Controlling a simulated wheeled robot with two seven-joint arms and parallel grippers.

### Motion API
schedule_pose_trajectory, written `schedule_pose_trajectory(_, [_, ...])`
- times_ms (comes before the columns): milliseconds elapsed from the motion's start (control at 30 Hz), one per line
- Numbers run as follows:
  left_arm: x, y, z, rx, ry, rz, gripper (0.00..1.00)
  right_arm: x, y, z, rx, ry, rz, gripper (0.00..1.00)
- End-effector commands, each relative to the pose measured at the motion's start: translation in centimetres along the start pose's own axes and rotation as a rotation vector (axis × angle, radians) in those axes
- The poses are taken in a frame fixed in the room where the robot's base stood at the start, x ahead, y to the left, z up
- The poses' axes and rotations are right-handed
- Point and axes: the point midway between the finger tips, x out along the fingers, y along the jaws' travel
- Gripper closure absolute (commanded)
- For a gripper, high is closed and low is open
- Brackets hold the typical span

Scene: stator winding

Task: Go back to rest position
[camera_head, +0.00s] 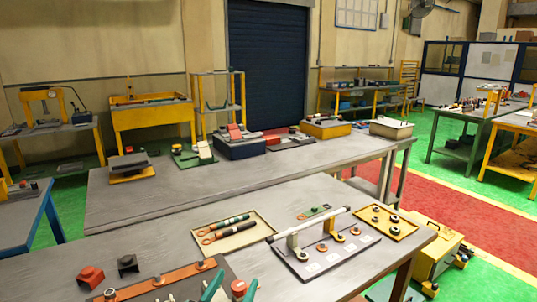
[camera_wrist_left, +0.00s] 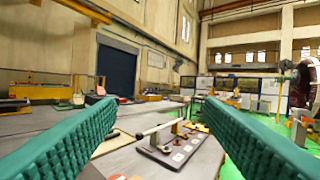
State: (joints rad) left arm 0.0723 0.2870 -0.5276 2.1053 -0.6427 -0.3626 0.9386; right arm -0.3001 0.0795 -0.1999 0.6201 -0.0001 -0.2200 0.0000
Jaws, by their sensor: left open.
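My left gripper (camera_head: 230,290) shows only by its green fingertips at the bottom edge of the head view, over the front of the near table. In the left wrist view my left gripper (camera_wrist_left: 162,104) is open, its two ribbed green fingers wide apart with nothing between them. A grey plate fixture (camera_head: 325,259) with a white bar (camera_head: 308,224) on yellow posts stands to the right of the fingertips. The fixture (camera_wrist_left: 168,158) also shows beyond the fingers in the left wrist view. My right gripper is in neither view.
A red-brown strip (camera_head: 160,282) with round parts lies near the fingertips. Red (camera_head: 90,277) and black (camera_head: 128,264) blocks are at left. A tray of rod tools (camera_head: 226,247) and a yellow tray of rings (camera_head: 386,234) lie behind. The second table's middle (camera_head: 260,176) is clear.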

Motion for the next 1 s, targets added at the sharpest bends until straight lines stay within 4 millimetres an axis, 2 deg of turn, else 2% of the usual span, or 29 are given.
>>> schedule_pose_trajectory(33, [-2.3, 2.4, -2.3, -0.014, 0.121, 0.128, 0.38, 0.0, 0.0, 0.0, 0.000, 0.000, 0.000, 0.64])
schedule_pose_trajectory(100, [-5.7, 5.2, -5.5, -0.011, 0.308, 0.265, 0.38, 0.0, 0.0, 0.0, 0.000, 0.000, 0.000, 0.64])
schedule_pose_trajectory(167, [-9.1, 6.7, -8.0, -0.006, 0.474, 0.342, 0.38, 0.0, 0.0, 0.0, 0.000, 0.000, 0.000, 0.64])
schedule_pose_trajectory(200, [-11.4, 7.3, -9.5, -0.003, 0.580, 0.376, 0.38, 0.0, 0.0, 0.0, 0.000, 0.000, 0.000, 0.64])
schedule_pose_trajectory(333, [-17.7, 7.8, -12.7, 0.003, 0.860, 0.413, 0.38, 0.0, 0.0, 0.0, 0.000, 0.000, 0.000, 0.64])
schedule_pose_trajectory(500, [-24.0, 7.2, -14.7, 0.002, 1.121, 0.386, 0.38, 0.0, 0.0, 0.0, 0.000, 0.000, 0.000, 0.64])
schedule_pose_trajectory(800, [-33.1, 4.8, -15.4, -0.019, 1.469, 0.259, 0.38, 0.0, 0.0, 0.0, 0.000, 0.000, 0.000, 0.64])
schedule_pose_trajectory(1000, [-32.7, 5.6, -20.9, -0.018, 1.485, 0.256, 0.38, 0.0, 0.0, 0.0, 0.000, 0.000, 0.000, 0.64])
